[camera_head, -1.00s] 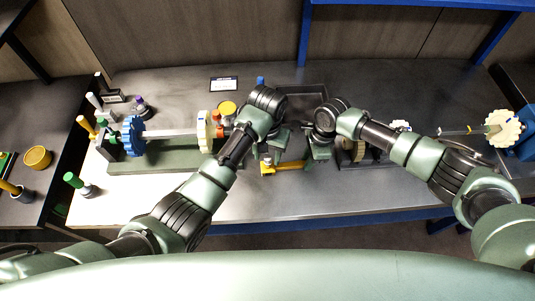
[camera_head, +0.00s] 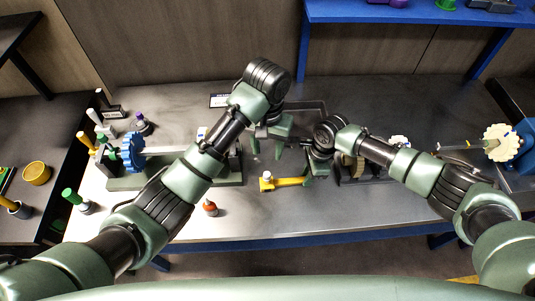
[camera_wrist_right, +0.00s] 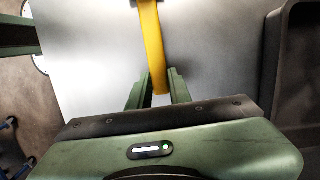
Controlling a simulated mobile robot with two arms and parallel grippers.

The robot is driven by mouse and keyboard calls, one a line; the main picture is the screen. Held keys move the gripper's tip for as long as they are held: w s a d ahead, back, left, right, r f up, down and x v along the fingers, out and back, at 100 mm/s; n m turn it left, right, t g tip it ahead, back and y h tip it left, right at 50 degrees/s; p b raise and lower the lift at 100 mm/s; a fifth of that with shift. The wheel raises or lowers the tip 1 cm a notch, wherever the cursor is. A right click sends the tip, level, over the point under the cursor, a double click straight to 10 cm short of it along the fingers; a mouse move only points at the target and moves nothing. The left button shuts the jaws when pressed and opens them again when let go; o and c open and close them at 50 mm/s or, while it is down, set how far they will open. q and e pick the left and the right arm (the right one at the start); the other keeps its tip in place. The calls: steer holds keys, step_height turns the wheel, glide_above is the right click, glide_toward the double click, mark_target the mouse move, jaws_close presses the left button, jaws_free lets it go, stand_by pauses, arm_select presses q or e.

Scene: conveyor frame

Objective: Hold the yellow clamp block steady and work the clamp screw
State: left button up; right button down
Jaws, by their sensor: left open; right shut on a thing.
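A yellow bar-shaped piece (camera_head: 286,183), which looks like the yellow clamp block, lies near the front middle of the bench in the head view. Its left end is thicker, with a small pale knob on top. My right gripper (camera_head: 313,170) is shut on its right end; the right wrist view shows the yellow bar (camera_wrist_right: 152,45) running between the two green fingertips (camera_wrist_right: 158,88). My left gripper (camera_head: 269,143) is open, behind and above the yellow piece, apart from it. I cannot make out a clamp screw clearly.
A dark tray (camera_head: 314,105) lies behind the grippers. A long green fixture (camera_head: 125,184) with a blue gear (camera_head: 132,152) stands left, partly hidden by my left arm. A red-topped item (camera_head: 210,208) stands near the front. A blue shelf (camera_head: 420,14) hangs at the back right.

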stand_by(0.4)
steer(key=c, duration=1.2)
jaws_free()
step_height(320, 180, up, 12)
steer(key=d, duration=0.1)
steer(key=shift+d, duration=0.4)
steer(key=shift+f, duration=0.1)
